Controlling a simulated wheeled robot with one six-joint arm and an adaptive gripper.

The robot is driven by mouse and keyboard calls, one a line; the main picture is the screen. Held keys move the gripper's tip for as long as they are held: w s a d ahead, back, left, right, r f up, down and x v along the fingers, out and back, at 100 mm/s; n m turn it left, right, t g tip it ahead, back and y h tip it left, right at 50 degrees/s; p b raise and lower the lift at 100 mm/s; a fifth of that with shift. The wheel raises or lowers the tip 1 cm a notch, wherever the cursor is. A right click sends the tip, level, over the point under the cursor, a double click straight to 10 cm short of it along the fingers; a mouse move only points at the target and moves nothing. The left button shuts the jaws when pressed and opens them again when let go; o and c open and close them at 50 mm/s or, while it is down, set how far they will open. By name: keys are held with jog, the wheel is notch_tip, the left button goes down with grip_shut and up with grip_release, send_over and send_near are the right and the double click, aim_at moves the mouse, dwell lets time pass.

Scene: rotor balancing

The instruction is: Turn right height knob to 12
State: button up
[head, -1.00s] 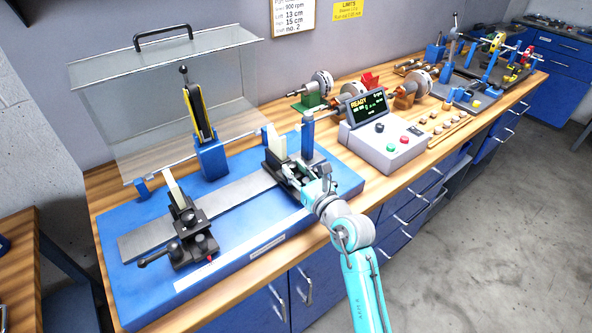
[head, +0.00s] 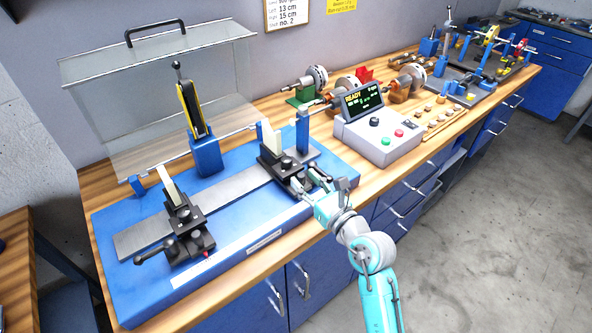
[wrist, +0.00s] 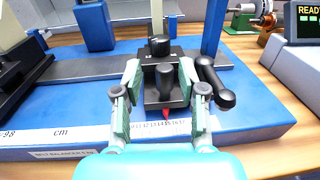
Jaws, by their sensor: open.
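The right support carriage (head: 269,160) is black, with a pale upright plate (head: 275,139), on the blue balancing stand (head: 108,232). In the wrist view it carries a black knob on top (wrist: 159,46) and a nearer black knob (wrist: 165,82); I cannot tell which sets height. A black ball-ended lever (wrist: 214,82) sits to their right. My gripper (head: 311,182) is at the carriage's front side. In the wrist view my gripper (wrist: 160,76) is open, its fingers on either side of the nearer knob, with no clear contact. A red pointer (wrist: 167,112) meets the centimetre scale (wrist: 150,128) around 14–15.
The left carriage (head: 187,220) stands on the same steel rail (head: 232,195). A blue post (head: 302,132) rises behind the right carriage. The control box (head: 375,143) reading READY stands to the right. A clear guard (head: 120,85) stands open behind.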

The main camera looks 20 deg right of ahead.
jog(key=v, duration=0.5)
dwell(0.4)
jog(key=s+a+f+m+t+y, duration=0.1)
jog(key=s+a+f+m+y, duration=0.1)
jog(key=s+a+m, duration=0.35)
jog(key=s+a+f+m+y, duration=0.1)
jog(key=s+a+m, duration=0.2)
jog(key=s+m, duration=0.6)
jog(key=s+d+f+m+g+h, duration=0.2)
jog(key=s+f+m+h, duration=0.1)
jog(key=s+m, duration=0.9)
jog(key=s+d+f+m+g+h, duration=0.1)
jog(key=s+d+f+m+h, duration=0.2)
jog(key=s+m, duration=0.9)
jog(key=shift+s+d+f+g+h, duration=0.25)
jog(key=shift+s+f+g+h, duration=0.2)
jog(key=shift+s+f, duration=0.4)
